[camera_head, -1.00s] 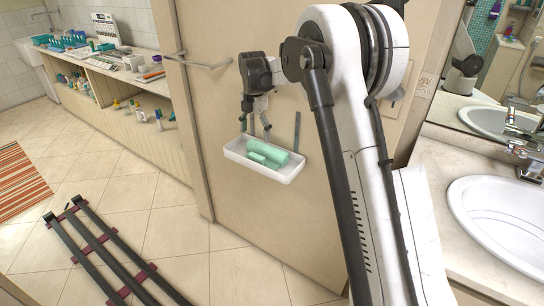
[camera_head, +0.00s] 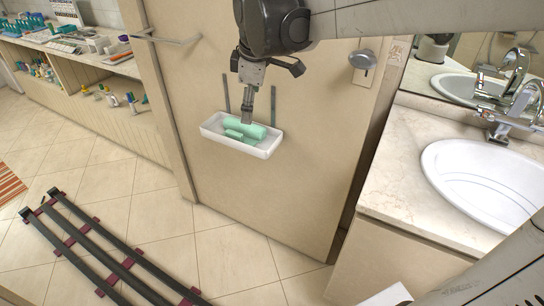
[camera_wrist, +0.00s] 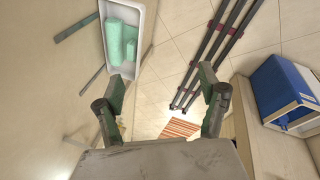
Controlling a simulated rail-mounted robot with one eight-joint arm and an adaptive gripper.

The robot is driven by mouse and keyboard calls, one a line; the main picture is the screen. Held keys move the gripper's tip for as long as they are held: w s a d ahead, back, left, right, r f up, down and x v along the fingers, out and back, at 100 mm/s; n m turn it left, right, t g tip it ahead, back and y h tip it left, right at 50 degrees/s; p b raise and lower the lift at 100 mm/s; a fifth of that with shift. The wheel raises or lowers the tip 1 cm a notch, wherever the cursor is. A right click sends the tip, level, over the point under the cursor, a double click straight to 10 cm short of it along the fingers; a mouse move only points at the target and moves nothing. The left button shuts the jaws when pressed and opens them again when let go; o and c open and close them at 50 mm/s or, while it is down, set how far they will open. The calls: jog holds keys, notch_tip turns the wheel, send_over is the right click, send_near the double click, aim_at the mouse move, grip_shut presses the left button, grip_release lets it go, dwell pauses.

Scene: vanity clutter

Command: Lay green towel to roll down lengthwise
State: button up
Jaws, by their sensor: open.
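The green towel (camera_head: 243,129) is a rolled cylinder lying in a white tray (camera_head: 265,152) fixed against the beige panel. A smaller green piece (camera_head: 233,134) lies along its front side. In the wrist view the green towel (camera_wrist: 114,42) is at upper left, inside the white tray (camera_wrist: 139,14). My gripper (camera_head: 247,118) hangs above and in front of the tray in the head view. In the wrist view my gripper (camera_wrist: 163,84) is open with nothing between its fingers, and the left finger is near the tray's end. Whether it touches is unclear.
A marble counter with a sink (camera_head: 485,180) stands at right. Dark rails (camera_head: 110,258) lie on the tiled floor. A blue box (camera_wrist: 283,88) shows at right in the wrist view. Cluttered shelves (camera_head: 85,85) are at far left.

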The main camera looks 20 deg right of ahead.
jog(key=s+f+m+t, duration=0.1)
jog(key=s+f+m, duration=0.2)
jog(key=s+m, duration=0.3)
jog(key=s+f+m+t, duration=0.2)
jog(key=s+m, duration=0.4)
jog(key=s, duration=0.9)
jog(key=shift+s+f, duration=0.3)
jog(key=shift+f, duration=0.2)
